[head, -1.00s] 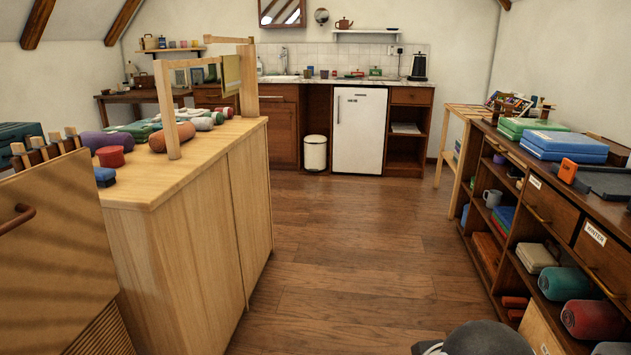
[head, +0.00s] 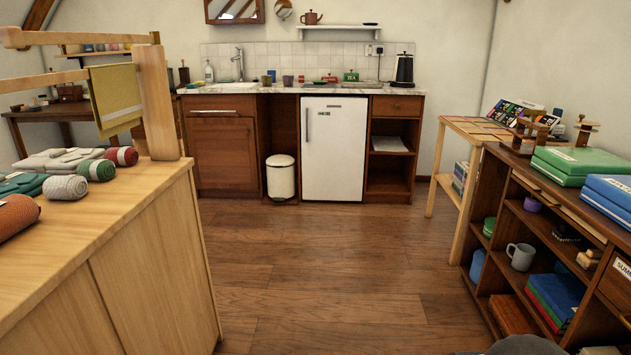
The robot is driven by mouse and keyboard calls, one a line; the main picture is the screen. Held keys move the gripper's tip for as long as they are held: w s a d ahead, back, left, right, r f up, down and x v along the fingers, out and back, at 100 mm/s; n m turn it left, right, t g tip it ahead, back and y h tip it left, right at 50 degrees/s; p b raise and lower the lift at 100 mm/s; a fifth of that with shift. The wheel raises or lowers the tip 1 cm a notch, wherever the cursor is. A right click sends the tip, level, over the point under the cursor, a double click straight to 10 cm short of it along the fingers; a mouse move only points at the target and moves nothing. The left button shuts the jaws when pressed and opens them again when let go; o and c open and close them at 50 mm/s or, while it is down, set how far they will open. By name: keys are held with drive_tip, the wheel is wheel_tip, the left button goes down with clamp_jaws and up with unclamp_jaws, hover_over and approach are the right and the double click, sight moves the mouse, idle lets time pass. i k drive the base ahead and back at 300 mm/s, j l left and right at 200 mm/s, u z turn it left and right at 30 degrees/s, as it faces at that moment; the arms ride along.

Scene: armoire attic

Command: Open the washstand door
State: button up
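In the head view the washstand (head: 300,92) stands against the tiled back wall, with a marble top, a sink and a tap (head: 239,62). Its wooden door (head: 221,154) is on the left under the sink, below a narrow panel with a pale horizontal handle (head: 212,111). The door looks shut. My gripper is not in view. A dark rounded shape shows at the bottom edge, and I cannot tell what it is.
A pale wood cabinet (head: 150,262) with yarn rolls fills the left. A dark shelf unit (head: 516,243) lines the right. The wooden floor (head: 318,260) between is clear. A white bin (head: 281,177) and a small fridge (head: 334,147) stand right of the door.

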sight(223, 150)
drive_tip(key=i+u, duration=0.1)
drive_tip(key=i, duration=0.65)
drive_tip(key=i+u, duration=0.1)
drive_tip(key=i, duration=0.7)
drive_tip(key=i+l+u, duration=0.1)
drive_tip(key=i, duration=0.65)
drive_tip(key=i+u, duration=0.2)
drive_tip(key=i, duration=0.3)
drive_tip(key=i+u, duration=0.2)
drive_tip(key=i, duration=0.25)
drive_tip(key=i+u, duration=0.2)
drive_tip(key=i, duration=0.3)
drive_tip(key=i+l+u, duration=0.2)
drive_tip(key=i, duration=0.25)
drive_tip(key=i+l+u, duration=0.2)
drive_tip(key=i, duration=0.25)
drive_tip(key=i+l+u, duration=0.2)
drive_tip(key=i, duration=0.15)
drive_tip(key=i+l+u, duration=0.25)
drive_tip(key=i, duration=0.1)
